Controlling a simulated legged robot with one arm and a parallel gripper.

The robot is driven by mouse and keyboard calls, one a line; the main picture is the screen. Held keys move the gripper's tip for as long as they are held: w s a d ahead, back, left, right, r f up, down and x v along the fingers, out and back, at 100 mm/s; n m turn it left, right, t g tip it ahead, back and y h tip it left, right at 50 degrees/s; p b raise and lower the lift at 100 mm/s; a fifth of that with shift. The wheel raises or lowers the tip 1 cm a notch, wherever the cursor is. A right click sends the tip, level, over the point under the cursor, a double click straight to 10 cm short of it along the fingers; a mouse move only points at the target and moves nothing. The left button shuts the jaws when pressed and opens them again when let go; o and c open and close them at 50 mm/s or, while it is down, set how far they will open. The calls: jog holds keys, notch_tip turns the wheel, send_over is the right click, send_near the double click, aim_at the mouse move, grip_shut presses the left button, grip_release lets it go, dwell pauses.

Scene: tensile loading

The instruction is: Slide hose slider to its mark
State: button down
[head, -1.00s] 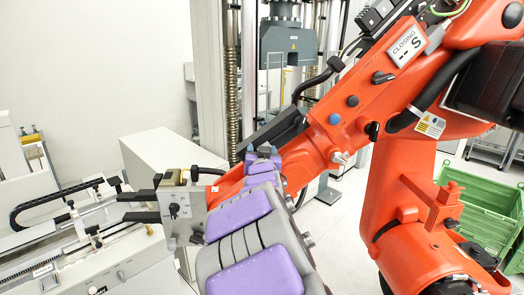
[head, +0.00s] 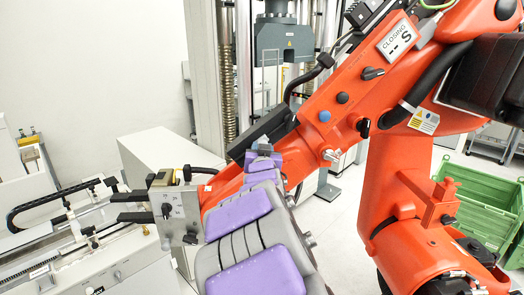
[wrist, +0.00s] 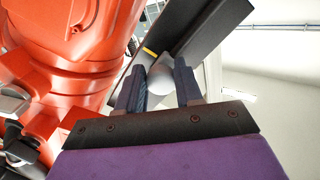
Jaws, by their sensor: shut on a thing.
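My gripper (head: 263,153), at the end of my grey arm with purple pads, is at the lower left of the orange robot arm (head: 330,105). In the wrist view, its two fingers (wrist: 158,88) are shut on a light grey rounded piece (wrist: 153,80) beside a long dark channel (wrist: 205,38). That piece is probably the hose slider, but the fingers hide part of it. In the head view, the dark channel (head: 240,147) lies along the orange arm's side, just behind my gripper.
A black hose (head: 308,78) bends beside the orange arm. A grey clamp head (head: 178,205) stands just left of my arm. A testing machine (head: 285,42) rises behind. Green crates (head: 485,210) stand at the right. White floor shows behind the orange arm.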

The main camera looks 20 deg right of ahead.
jog(key=shift+a+r+b, duration=0.1)
jog(key=shift+r+b, duration=0.05)
jog(key=shift+b, duration=0.35)
jog(key=shift+a+r, duration=0.1)
jog(key=shift+r, duration=0.05)
jog(key=c, duration=1.1)
grip_release()
jog(key=shift+o, duration=1.4)
jog(key=shift+s+a, duration=0.1)
jog(key=shift+a, duration=0.25)
jog(key=shift+o, duration=0.4)
jog(key=shift+a, duration=0.15)
